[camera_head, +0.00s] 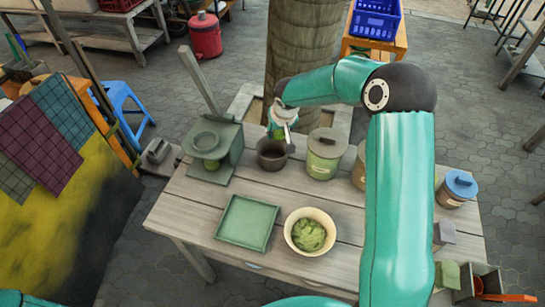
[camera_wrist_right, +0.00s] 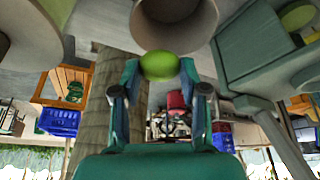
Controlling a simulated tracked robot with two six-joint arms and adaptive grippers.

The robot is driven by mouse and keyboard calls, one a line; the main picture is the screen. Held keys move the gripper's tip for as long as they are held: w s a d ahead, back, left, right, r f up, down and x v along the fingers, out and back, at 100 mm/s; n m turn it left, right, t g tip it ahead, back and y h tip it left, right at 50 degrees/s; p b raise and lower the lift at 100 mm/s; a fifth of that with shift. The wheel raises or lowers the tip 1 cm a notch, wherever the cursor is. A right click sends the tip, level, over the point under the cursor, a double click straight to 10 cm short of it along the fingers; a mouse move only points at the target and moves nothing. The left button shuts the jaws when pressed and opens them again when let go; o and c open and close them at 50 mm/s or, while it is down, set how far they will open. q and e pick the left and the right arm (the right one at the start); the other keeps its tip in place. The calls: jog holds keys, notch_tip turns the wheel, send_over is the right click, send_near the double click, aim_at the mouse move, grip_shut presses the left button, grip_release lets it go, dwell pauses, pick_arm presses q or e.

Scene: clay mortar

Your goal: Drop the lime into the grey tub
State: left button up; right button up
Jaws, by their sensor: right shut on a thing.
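The lime (camera_wrist_right: 159,66) is a green ball pinched between the two fingertips of my right gripper (camera_wrist_right: 160,72) in the wrist view. The grey tub (camera_head: 272,154) is a small dark round vessel standing near the back edge of the table in the head view. My right gripper (camera_head: 283,117) is just behind and above the tub there, and the lime is hard to make out. In the wrist view the tub's round opening (camera_wrist_right: 175,12) shows close to the lime. The lime looks outside it. My left gripper is out of view.
A grey-green press (camera_head: 213,152) stands left of the tub, and a lidded green canister (camera_head: 325,154) stands right of it. A green tray (camera_head: 247,223) and a cream bowl (camera_head: 310,215) with green contents are nearer the front. The right arm covers the table's right part.

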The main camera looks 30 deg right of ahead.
jog(key=shift+f, duration=0.1)
jog(key=o, duration=1.3)
jog(key=shift+s, duration=0.1)
jog(key=v, duration=1.2)
jog(key=shift+f, duration=0.1)
